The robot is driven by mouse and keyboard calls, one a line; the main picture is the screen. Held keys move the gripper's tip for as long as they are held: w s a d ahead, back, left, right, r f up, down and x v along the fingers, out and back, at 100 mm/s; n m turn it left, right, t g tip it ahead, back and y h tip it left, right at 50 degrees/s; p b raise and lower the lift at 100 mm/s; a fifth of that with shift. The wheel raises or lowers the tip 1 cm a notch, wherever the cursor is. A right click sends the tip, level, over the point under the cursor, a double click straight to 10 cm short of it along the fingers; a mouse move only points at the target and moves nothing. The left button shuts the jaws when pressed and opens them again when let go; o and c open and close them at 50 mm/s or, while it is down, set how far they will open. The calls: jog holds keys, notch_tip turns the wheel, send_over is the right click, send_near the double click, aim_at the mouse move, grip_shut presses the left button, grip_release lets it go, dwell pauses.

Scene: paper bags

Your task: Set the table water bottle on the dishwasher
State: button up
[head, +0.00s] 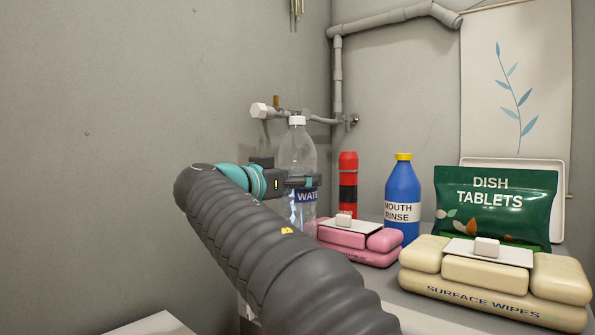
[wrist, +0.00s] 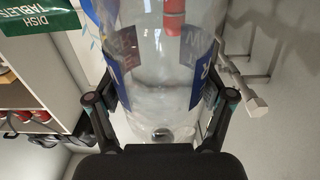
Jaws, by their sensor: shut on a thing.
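The clear water bottle (head: 298,150) with a white cap and a blue WATER label stands upright in my gripper (head: 292,182). In the wrist view the bottle (wrist: 160,95) fills the space between the two fingers (wrist: 160,105), which are shut on its sides. My arm hides its base in the head view, so I cannot tell whether it touches a surface. A grey top (head: 405,299) at the right carries several goods; no marking shows whether it is the dishwasher.
On the grey top are pink wipes (head: 360,240), a red flask (head: 348,180), blue mouth rinse (head: 403,195), green dish tablets (head: 495,205) and cream surface wipes (head: 495,280). Wall pipes with a valve (head: 259,110) run behind the bottle. A white surface (head: 152,324) shows at lower left.

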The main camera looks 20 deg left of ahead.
dwell(0.4)
jog(key=o, duration=1.7)
jog(key=shift+f, duration=0.1)
jog(key=v, duration=1.2)
jog(key=shift+b, duration=0.45)
jog(key=shift+d, duration=0.1)
